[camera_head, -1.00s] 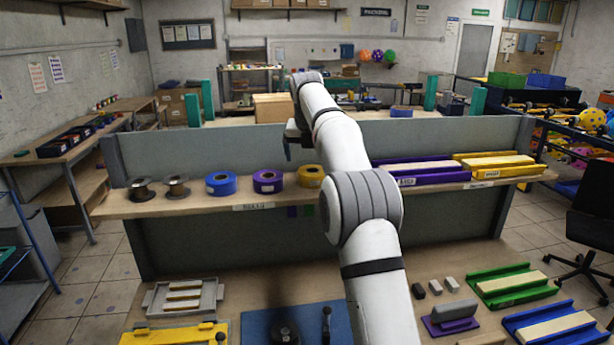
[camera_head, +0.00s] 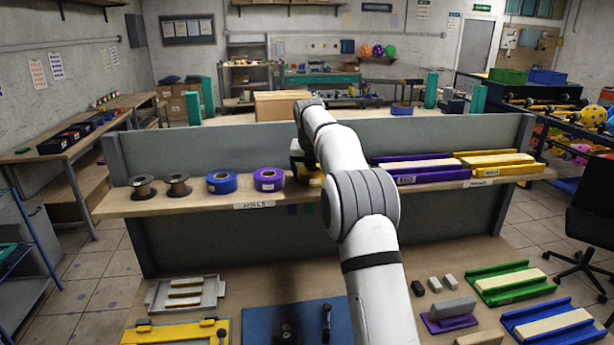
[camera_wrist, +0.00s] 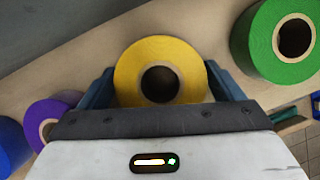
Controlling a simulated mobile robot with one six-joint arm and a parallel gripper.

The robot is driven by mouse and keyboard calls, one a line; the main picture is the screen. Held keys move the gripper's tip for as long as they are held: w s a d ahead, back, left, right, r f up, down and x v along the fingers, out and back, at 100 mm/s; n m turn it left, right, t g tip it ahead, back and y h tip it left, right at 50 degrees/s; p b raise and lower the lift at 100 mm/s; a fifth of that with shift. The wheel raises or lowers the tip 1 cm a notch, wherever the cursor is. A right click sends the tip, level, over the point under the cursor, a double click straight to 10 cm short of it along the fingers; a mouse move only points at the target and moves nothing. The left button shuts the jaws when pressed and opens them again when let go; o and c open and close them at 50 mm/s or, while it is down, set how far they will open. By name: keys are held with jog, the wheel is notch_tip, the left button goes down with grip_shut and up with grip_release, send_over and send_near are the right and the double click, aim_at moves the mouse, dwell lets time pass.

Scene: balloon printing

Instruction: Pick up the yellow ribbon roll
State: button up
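The yellow ribbon roll (camera_wrist: 130,75) stands with its dark core facing the camera in the wrist view. My gripper (camera_wrist: 160,85) has its blue fingers spread apart, one on each side of the roll. They are very close to its sides; I cannot make out firm contact. In the head view my gripper (camera_head: 306,165) is down at the shelf and hides most of the yellow roll (camera_head: 316,180).
On the shelf (camera_head: 140,207), the purple roll (camera_head: 268,180) and blue roll (camera_head: 222,182) stand to the left, with two dark spools (camera_head: 177,186) beyond. A green roll (camera_wrist: 258,45) is close on the right in the wrist view. A grey panel (camera_head: 200,150) rises behind.

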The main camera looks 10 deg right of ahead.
jog(key=c, duration=0.7)
jog(key=shift+r, duration=0.1)
notch_tip(320, 180, up, 8)
jog(key=shift+f+p, duration=0.1)
jog(key=shift+p, duration=0.8)
jog(key=shift+w+r, duration=0.15)
jog(key=shift+r, duration=0.4)
jog(key=shift+c, duration=0.2)
jog(key=shift+r, duration=0.5)
